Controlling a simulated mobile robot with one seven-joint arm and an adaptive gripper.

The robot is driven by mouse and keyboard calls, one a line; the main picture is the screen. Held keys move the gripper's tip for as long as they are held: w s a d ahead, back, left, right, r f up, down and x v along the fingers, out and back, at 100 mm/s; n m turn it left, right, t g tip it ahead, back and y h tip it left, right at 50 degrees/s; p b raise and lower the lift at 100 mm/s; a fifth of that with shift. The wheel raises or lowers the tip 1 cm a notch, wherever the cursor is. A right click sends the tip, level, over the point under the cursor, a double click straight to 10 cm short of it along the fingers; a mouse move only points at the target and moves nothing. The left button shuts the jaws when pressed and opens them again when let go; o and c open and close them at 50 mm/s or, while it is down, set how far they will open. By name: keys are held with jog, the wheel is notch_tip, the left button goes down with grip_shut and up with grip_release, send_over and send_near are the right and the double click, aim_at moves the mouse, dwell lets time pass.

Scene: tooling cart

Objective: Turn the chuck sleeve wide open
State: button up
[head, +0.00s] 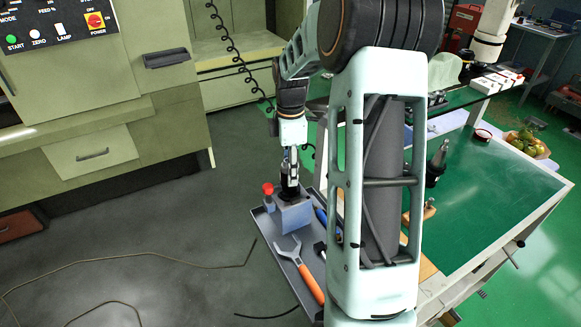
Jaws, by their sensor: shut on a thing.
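The chuck sleeve (289,192) is a small dark cylinder on top of a blue-grey block (297,216) on the cart tray (268,232). My gripper (290,178) points down over it from above and is shut on it. The fingers hide part of the sleeve, and its inside does not show, so I cannot tell how far it is turned.
A red-knobbed lever (268,188) stands just left of the block. An orange-handled wrench (301,268) lies on the tray in front. A green-topped bench (480,195) with a tool holder (437,160) stands to the right. Grey floor is clear at left, except for a cable.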

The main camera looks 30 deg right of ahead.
jog(key=shift+w+n+p, duration=0.1)
jog(key=shift+n+p, duration=0.4)
jog(key=shift+n, duration=1.1)
jog(key=o, duration=1.2)
jog(key=shift+c, duration=0.2)
notch_tip(320, 180, up, 12)
